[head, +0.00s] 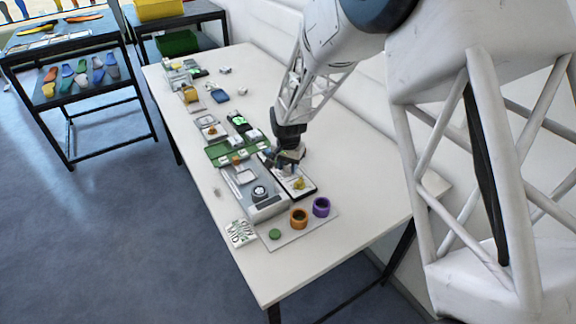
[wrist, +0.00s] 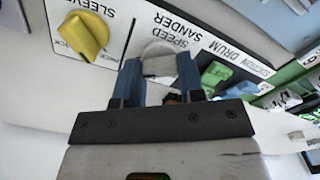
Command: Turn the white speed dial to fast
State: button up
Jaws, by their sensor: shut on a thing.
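The white speed dial (wrist: 157,60) is on a white panel in the wrist view, with the printed words "SPEED" and "SANDER" beside it. My gripper (wrist: 160,68) is shut on the dial, with one blue finger on each side of it. The fingers cover part of the dial, and I cannot read which setting it points to. In the head view my gripper (head: 287,158) is down at the panel (head: 303,192), and the white dial is hidden there.
A yellow knob (wrist: 86,36) sits beside the dial near the word "SLEEVE". On the table, an orange ring (head: 299,218) and a purple ring (head: 321,207) stand near the panel. The right part of the table is clear.

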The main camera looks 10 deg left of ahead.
aim_at(288, 167)
jog(key=shift+m, duration=0.3)
jog(key=o, duration=0.9)
jog(key=shift+o, duration=0.2)
jog(key=shift+r, duration=0.2)
jog(key=shift+r, duration=3.75)
jog(key=shift+d, duration=0.1)
